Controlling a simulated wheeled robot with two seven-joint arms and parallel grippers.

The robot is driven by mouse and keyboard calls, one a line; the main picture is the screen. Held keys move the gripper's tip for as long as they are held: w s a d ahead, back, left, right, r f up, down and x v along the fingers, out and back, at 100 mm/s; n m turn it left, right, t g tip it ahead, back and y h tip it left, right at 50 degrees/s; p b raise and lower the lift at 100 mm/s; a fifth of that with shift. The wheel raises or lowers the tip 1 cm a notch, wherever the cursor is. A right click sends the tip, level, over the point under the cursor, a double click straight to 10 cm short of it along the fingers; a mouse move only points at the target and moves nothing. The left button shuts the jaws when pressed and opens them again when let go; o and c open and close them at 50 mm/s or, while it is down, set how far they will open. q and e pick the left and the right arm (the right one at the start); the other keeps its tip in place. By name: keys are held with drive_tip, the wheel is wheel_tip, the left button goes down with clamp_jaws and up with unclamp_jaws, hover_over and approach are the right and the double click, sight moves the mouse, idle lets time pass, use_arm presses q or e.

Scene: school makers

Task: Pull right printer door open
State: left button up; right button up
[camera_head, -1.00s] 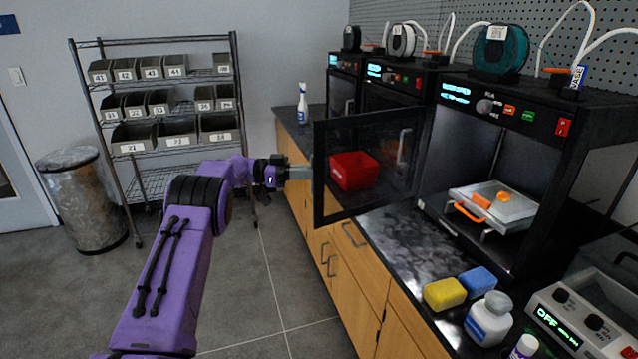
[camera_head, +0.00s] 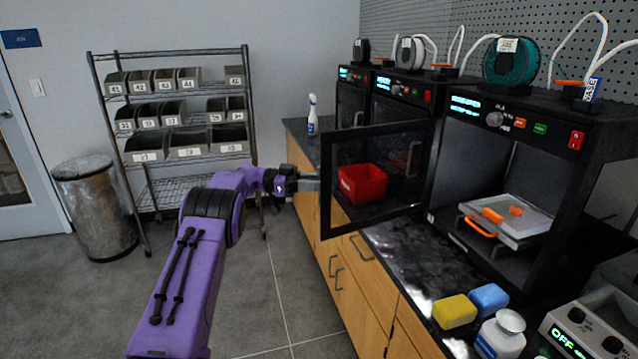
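The right printer (camera_head: 600,150) stands on the counter at the right, black, with a lit display and a teal spool on top. Its framed see-through door (camera_head: 378,222) stands wide open, swung out to the left over the counter's front edge. The printer's chamber is open to view, with a grey plate (camera_head: 515,232) and orange parts inside. My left gripper (camera_head: 312,183) is at the door's outer free edge, at about mid height. Its fingertips are small and end against or just behind that edge; contact and finger gap are unclear. My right gripper is not in view.
A red bin (camera_head: 362,184) shows through the door. A spray bottle (camera_head: 312,115) stands at the counter's far end. A yellow sponge (camera_head: 453,311), a blue sponge (camera_head: 488,297) and a white bottle (camera_head: 500,335) are at the front right. The floor (camera_head: 262,310) left of the counter is clear.

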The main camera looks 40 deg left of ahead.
use_arm(q)
drive_tip(key=b+v, duration=0.2)
drive_tip(key=v, duration=0.8)
drive_tip(key=shift+s+a, duration=0.1)
